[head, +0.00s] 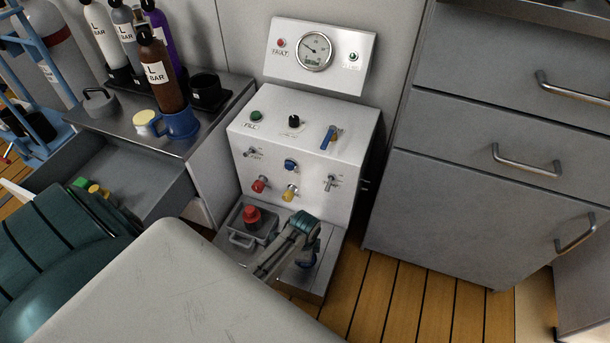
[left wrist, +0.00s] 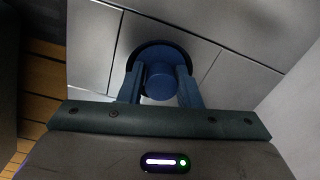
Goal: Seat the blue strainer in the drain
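The blue strainer (left wrist: 160,78), a dark blue disc with a round knob, shows between the two fingers of my left gripper (left wrist: 160,88) in the left wrist view. The fingers appear to be closed on the knob's sides. In the head view my left gripper (head: 304,254) points down over the right part of the panel's low grey base, and a bit of the blue strainer (head: 307,262) shows below it. The drain is hidden, so I cannot tell whether the strainer sits in it or above it. My right gripper is not in view.
A grey tray (head: 240,241) holding a red-topped piece (head: 252,214) stands left of my gripper. The white panel (head: 305,160) with knobs, switches and taps rises behind. An open drawer (head: 115,170) is at the left, grey cabinets (head: 480,210) at the right.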

